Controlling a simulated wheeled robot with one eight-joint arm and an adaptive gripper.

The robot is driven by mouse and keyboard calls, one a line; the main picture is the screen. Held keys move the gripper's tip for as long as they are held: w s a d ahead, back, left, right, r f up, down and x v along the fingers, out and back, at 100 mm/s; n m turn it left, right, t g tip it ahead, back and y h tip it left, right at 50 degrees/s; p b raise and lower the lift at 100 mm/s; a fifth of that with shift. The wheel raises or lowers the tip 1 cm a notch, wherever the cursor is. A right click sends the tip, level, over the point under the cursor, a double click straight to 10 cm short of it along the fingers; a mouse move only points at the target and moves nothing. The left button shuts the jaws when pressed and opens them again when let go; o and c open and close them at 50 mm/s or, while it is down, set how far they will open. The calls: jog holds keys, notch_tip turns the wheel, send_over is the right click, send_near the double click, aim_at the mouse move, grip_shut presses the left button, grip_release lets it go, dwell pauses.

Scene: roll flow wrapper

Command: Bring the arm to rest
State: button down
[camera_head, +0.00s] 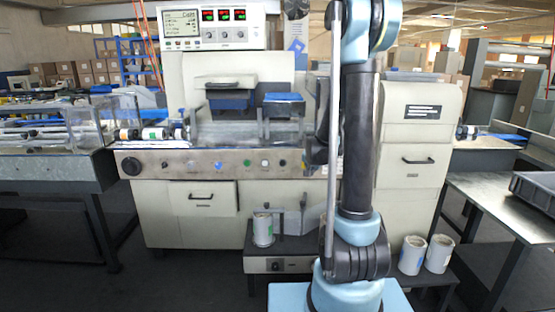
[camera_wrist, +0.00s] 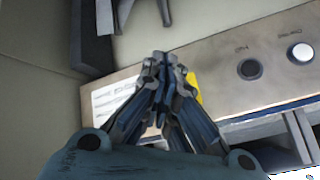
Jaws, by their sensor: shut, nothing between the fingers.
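My arm (camera_head: 358,140) stands upright in front of the flow wrapper (camera_head: 240,165) in the head view, its column rising from the blue base at the bottom. In the wrist view my gripper (camera_wrist: 163,62) is shut with its fingertips together and nothing between them. It is in front of a metal panel (camera_wrist: 225,75) with a black knob and a pale button. A white label (camera_wrist: 112,95) and a yellow patch (camera_wrist: 193,86) show partly behind the fingers. In the head view the gripper cannot be made out clearly behind the arm.
A film roll (camera_head: 263,230) stands on a low unit in front of the machine. Two more rolls (camera_head: 412,255) stand on a low shelf at right. A metal table (camera_head: 500,205) with a grey tray (camera_head: 537,188) is at far right. A conveyor (camera_head: 45,150) runs at left.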

jog(key=s+d+r+n+g, duration=0.1)
jog(key=s+r+n+g, duration=0.25)
jog(key=s, duration=1.55)
jog(key=s+f+n+g, duration=0.1)
jog(key=s+n, duration=0.1)
jog(key=s, duration=0.9)
jog(key=s+f+n+g+y, duration=0.1)
jog(key=s+f+n, duration=0.1)
jog(key=s, duration=0.8)
jog(key=shift+s+a+f, duration=0.2)
jog(key=shift+s+a, duration=0.1)
jog(key=shift+s, duration=0.05)
jog(key=shift+n+g, duration=0.25)
